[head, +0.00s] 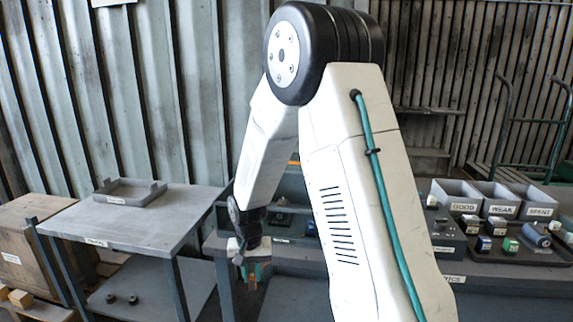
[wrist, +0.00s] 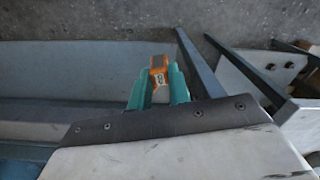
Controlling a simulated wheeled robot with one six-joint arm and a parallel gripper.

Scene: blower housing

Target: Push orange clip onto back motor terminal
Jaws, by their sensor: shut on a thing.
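My gripper (wrist: 159,80), with teal fingers, is shut on the orange clip (wrist: 159,70) in the wrist view. The clip sits between the fingertips and carries a small pale label with dark marks. In the head view my gripper (head: 254,270) hangs low, pointing down, in front of the bench's left end. Only a speck of orange shows there between the teal fingers. I cannot make out the motor or its back terminal in either view. My arm hides much of the middle of the bench.
A grey side table (head: 150,222) with a shallow tray (head: 130,190) stands left. The dark workbench (head: 290,290) runs behind my arm. Grey bins (head: 455,192) marked GOOD, WEAK and SPENT stand right, with several small blocks before them. The wrist view shows table legs (wrist: 200,62) near the clip.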

